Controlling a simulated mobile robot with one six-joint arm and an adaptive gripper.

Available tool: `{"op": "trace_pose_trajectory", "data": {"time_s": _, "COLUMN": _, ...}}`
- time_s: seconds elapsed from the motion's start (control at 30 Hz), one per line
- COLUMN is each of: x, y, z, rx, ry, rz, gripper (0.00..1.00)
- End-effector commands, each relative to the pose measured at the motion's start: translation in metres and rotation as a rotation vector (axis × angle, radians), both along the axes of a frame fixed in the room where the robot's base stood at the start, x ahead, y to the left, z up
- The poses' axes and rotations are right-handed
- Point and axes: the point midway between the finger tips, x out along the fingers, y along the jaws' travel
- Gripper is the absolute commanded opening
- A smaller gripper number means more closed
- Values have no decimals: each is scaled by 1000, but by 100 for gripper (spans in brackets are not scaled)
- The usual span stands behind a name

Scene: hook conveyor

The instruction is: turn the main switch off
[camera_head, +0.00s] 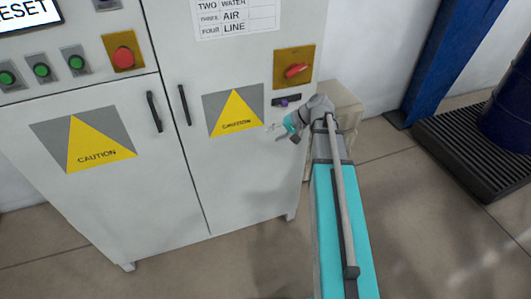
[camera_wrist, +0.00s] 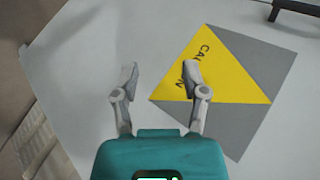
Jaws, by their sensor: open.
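The main switch looks to be the red rotary knob (camera_head: 296,70) on a yellow plate (camera_head: 303,55), high on the right cabinet door in the head view. The knob lies at a slight slant, nearly level. My gripper (camera_head: 272,128) is open and empty in front of the same door, below and left of the switch, by the caution sign (camera_head: 236,111). In the wrist view my gripper's two fingers (camera_wrist: 159,80) stand apart with nothing between them, and the yellow caution triangle (camera_wrist: 215,75) is just beyond and to the right. The switch is not in the wrist view.
Dark door handles (camera_head: 184,105) stick out near the middle. A beige box (camera_head: 342,105) stands right of the cabinet. A blue post (camera_head: 445,60) and barrel (camera_head: 510,105) stand farther right.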

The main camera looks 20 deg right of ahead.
Motion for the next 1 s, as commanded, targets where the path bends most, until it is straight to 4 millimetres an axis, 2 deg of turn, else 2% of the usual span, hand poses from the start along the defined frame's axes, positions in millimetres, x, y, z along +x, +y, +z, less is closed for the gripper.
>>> {"op": "trace_pose_trajectory", "data": {"time_s": 0.1, "x": -9, "y": 14, "z": -10, "rx": -50, "ry": 20, "rz": 28, "gripper": 57}}
{"op": "trace_pose_trajectory", "data": {"time_s": 0.43, "x": -30, "y": 40, "z": -32, "rx": -185, "ry": 68, "rz": 95, "gripper": 57}}
{"op": "trace_pose_trajectory", "data": {"time_s": 1.0, "x": -36, "y": 48, "z": -39, "rx": -237, "ry": 85, "rz": 119, "gripper": 57}}
